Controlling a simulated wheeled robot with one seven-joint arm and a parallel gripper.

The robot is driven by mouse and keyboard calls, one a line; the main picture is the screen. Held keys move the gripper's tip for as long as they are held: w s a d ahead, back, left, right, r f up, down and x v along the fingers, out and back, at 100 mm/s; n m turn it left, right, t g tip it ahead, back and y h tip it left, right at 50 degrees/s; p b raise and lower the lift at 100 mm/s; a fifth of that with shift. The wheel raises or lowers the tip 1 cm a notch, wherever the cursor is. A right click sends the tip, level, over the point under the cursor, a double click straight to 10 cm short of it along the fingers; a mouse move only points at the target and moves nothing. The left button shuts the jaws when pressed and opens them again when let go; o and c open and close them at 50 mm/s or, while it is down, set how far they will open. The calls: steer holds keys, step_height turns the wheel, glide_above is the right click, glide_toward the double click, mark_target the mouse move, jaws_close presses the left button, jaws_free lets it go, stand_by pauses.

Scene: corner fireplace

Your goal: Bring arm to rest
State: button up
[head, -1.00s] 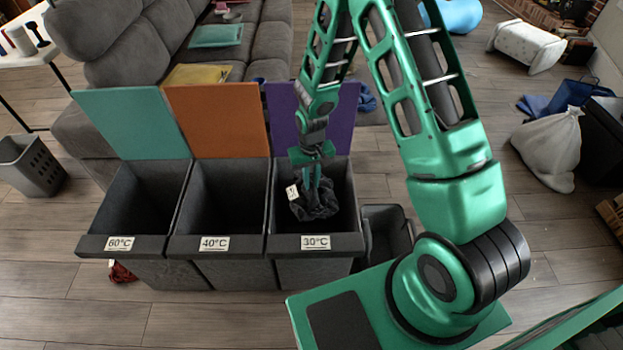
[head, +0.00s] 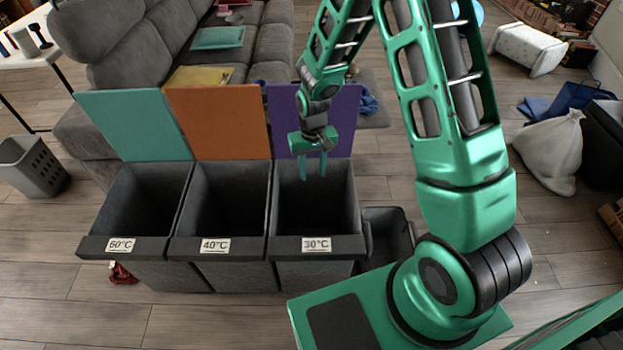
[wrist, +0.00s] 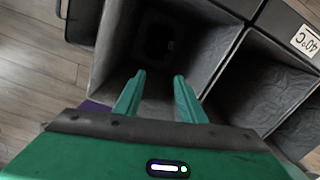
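My gripper (head: 314,167) hangs pointing down over the 30°C compartment (head: 317,245) of the laundry sorter. In the wrist view my gripper (wrist: 160,90) has its two green fingers apart with nothing between them. A dark shape (wrist: 158,42) shows at the bottom of the compartment below the fingers; it is too dim to make out fully. My arm reaches in from the right and bends down above the sorter.
The 40°C compartment (head: 214,246) and 60°C compartment (head: 120,246) stand to the left. Lids in purple (head: 345,120), orange (head: 217,120) and teal (head: 132,125) stand up behind. A grey bin (head: 388,238) is right of the sorter. A sofa (head: 160,50) is behind.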

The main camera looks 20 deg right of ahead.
steer(key=s+d+r+m, duration=0.1)
steer(key=s+d+r, duration=0.35)
steer(key=r, duration=0.25)
steer(key=s+d+r+m+h, duration=0.1)
steer(key=s+d+r, duration=0.2)
steer(key=d+r, duration=0.3)
steer(key=s+d+r+m, duration=0.1)
steer(key=s+d+r, duration=0.3)
steer(key=r, duration=0.4)
steer(key=s+d+r+m, duration=0.1)
steer(key=s+d+r, duration=0.1)
steer(key=s, duration=0.7)
steer(key=s+d+r+m+y, duration=0.1)
steer(key=s+r, duration=0.4)
steer(key=s, duration=0.5)
steer(key=shift+s+d+m, duration=0.15)
steer(key=shift+d+m, duration=0.25)
steer(key=shift+d, duration=0.15)
